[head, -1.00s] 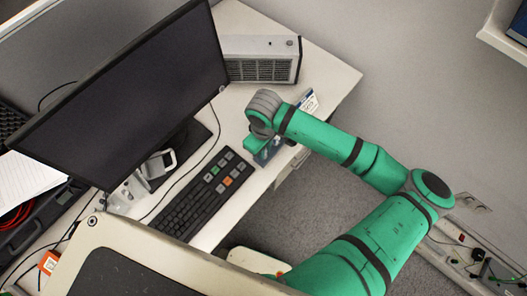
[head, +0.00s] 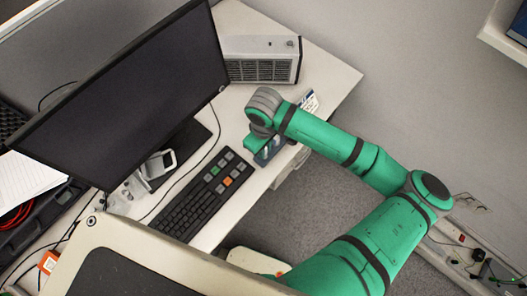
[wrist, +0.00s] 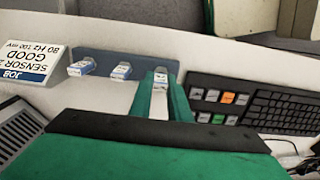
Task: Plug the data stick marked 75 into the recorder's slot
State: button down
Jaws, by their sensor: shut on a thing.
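My gripper (wrist: 160,102) is shut on a pale data stick (wrist: 160,86) at the right end of a blue-grey holder (wrist: 106,58). I cannot tell whether this stick is still seated in the holder. Two more pale sticks stand in the holder, a middle one (wrist: 121,71) and a left one (wrist: 82,67). Their marks are too small to read. In the head view my arm's end hides most of the holder (head: 272,152), near the desk's front edge. I cannot make out the recorder's slot in either view.
A job card (wrist: 28,60) reading "SENSOR 2 GOOD" stands beside the holder. A keyboard (head: 203,197) lies on the holder's other side. A grey vented box (head: 262,60) stands at the desk's back, right of a large monitor (head: 120,85). Bare desk (head: 335,75) lies right of the box.

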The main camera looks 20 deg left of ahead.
jog(key=shift+r, duration=0.1)
jog(key=shift+a+r, duration=0.1)
jog(key=shift+r, duration=1.55)
